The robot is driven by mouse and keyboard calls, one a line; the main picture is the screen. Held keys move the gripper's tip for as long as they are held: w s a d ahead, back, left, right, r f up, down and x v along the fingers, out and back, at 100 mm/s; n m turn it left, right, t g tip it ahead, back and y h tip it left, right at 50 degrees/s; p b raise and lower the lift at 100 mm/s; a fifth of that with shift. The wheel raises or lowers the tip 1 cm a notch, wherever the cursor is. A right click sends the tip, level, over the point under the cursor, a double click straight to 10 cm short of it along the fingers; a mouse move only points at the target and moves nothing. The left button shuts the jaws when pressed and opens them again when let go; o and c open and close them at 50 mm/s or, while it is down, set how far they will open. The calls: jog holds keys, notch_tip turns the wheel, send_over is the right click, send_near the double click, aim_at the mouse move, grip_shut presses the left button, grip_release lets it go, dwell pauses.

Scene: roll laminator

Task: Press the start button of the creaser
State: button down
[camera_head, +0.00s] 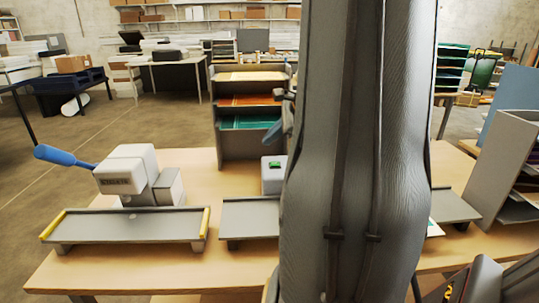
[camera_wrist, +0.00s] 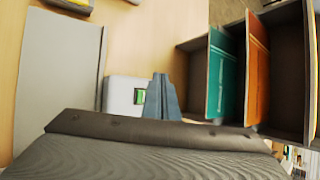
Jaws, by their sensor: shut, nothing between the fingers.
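A small white housing (camera_head: 270,185) with a green button (camera_head: 274,165) on its top stands on the table behind a grey feed tray (camera_head: 249,218). No name is readable on it, and my arm hides its right side. In the wrist view the green button (camera_wrist: 140,96) sits in the housing (camera_wrist: 117,92), just left of my gripper (camera_wrist: 160,77). My gripper is shut and empty. In the head view the gripper (camera_head: 273,138) shows at the arm's left edge, above the housing and apart from the button in the picture. Contact is not visible.
A white machine (camera_head: 125,170) with a blue lever and its own tray (camera_head: 128,228) stands at the left. A dark shelf unit (camera_head: 250,148) with orange and green sheets stands close behind the housing. My arm hides the table's middle right.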

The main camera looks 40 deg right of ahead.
aim_at(278, 165)
jog(key=shift+m+t+h, duration=0.3)
jog(key=shift+m, duration=0.5)
jog(key=d+r, duration=0.1)
jog(key=d, duration=0.1)
jog(key=d+r, duration=0.1)
jog(key=shift+d+r, duration=0.1)
jog(key=shift+d, duration=0.25)
notch_tip(278, 165, down, 9)
jog(key=b, duration=0.6)
jog(key=shift+r+b, duration=0.1)
jog(key=shift+b, duration=0.3)
dwell(0.8)
jog(key=shift+f+b, duration=0.4)
jog(key=shift+f, duration=0.05)
